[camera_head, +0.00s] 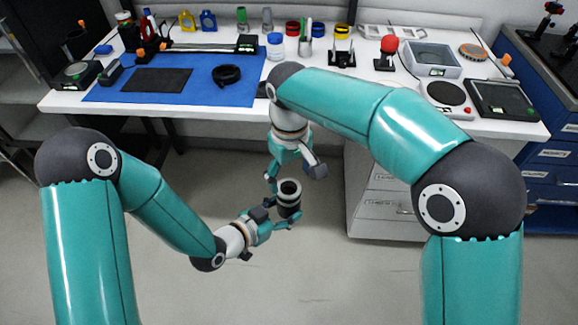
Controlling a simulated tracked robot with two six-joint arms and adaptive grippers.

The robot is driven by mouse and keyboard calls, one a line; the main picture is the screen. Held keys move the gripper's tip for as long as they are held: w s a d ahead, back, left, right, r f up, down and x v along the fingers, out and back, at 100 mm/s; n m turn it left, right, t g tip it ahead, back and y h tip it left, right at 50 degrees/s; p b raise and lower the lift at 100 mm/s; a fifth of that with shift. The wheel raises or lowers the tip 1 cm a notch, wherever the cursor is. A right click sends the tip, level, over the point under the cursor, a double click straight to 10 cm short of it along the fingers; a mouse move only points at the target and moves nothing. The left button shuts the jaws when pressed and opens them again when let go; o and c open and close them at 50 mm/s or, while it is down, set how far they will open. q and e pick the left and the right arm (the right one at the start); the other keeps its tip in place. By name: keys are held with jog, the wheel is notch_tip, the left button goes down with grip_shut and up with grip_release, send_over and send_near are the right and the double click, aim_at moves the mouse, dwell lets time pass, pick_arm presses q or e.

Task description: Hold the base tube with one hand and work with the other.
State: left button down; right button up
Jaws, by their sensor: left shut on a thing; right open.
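The base tube (289,196) is a dark cylinder with a pale band and an open top. It is held upright in the air in front of the bench, above the floor. My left gripper (283,213) is shut on it from the lower left. My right gripper (271,181) points down just above and to the left of the tube's top. It is open, and I see nothing in it. Its fingers are small and partly hidden by the wrist, so I cannot tell whether it touches the tube.
A blue mat (200,95) on the white bench carries a black ring (227,75) and a dark pad (157,80). A grey tray (432,57) and a round-topped device (446,94) stand at the right. White drawers (385,215) stand below the bench. Floor around the grippers is clear.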

aim_at(289, 187)
jog(key=n, duration=0.2)
jog(key=r+n, duration=0.1)
jog(key=n, duration=0.2)
jog(key=shift+w+n, duration=0.1)
jog(key=shift+n, duration=0.2)
jog(key=shift+a+r, duration=0.25)
jog(key=shift+r, duration=0.2)
jog(key=shift+f, duration=4)
jog(key=shift+c, duration=0.3)
jog(key=c, duration=1.1)
